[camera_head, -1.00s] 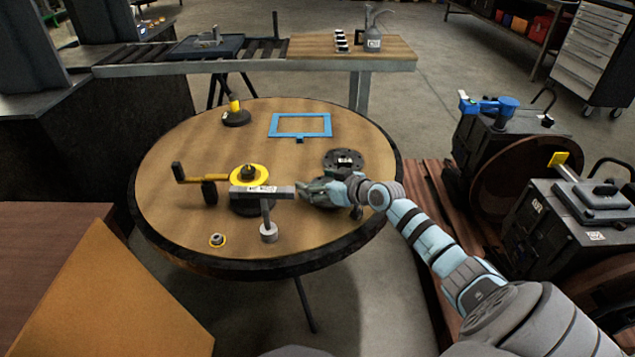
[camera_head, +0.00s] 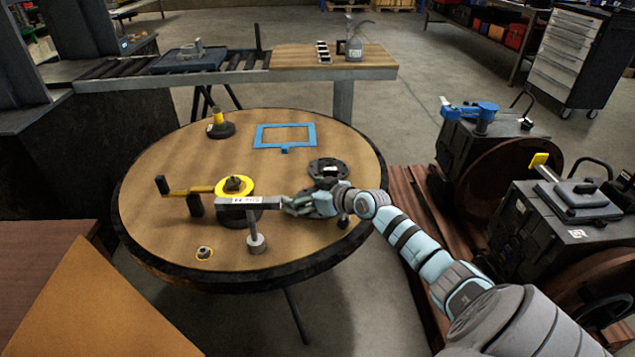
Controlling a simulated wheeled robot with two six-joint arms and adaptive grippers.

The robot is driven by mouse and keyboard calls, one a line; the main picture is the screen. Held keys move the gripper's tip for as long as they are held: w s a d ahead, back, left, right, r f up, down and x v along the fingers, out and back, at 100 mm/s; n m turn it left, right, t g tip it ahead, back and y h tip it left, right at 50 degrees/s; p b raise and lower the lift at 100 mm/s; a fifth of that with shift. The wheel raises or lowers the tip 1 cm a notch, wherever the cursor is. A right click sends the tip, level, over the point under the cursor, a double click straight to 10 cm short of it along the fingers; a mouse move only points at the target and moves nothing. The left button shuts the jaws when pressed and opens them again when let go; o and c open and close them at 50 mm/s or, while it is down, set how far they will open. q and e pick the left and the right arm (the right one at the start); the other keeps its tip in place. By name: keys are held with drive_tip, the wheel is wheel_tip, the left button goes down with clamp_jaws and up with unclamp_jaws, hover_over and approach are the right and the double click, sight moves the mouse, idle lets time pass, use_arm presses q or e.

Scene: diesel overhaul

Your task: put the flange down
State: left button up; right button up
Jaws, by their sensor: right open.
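A dark round flange (camera_head: 327,167) with bolt holes and a small pale label lies flat on the right part of the round table (camera_head: 165,235). A second dark disc lies just in front of it, mostly hidden behind my right gripper. My right gripper (camera_head: 288,205) is low over the table, pointing left, with its fingers parted and nothing seen between them. Its fingertips are close to the end of a grey labelled bar (camera_head: 250,203); whether they touch I cannot tell. My left gripper is not in view.
A yellow-ringed part (camera_head: 236,185) with a crank handle stands left of the gripper. A blue frame (camera_head: 285,127) and a dark base with a yellow top (camera_head: 219,126) are farther back. A small ringed nut (camera_head: 204,252) lies in front. Bare tabletop shows at left.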

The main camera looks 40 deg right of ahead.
drive_tip(key=p+v, duration=0.2)
drive_tip(key=v, duration=0.2)
drive_tip(key=p+v, duration=0.2)
drive_tip(key=v, duration=0.1)
drive_tip(key=r+p+v, duration=0.1)
drive_tip(key=p+v, duration=0.2)
drive_tip(key=v, duration=0.1)
drive_tip(key=shift+s+d+r, duration=0.1)
drive_tip(key=shift+s, duration=0.3)
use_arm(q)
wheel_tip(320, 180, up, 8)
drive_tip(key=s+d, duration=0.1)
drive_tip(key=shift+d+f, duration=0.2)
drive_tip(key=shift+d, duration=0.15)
use_arm(e)
drive_tip(key=shift+s+f, duration=0.1)
drive_tip(key=shift+f, duration=0.15)
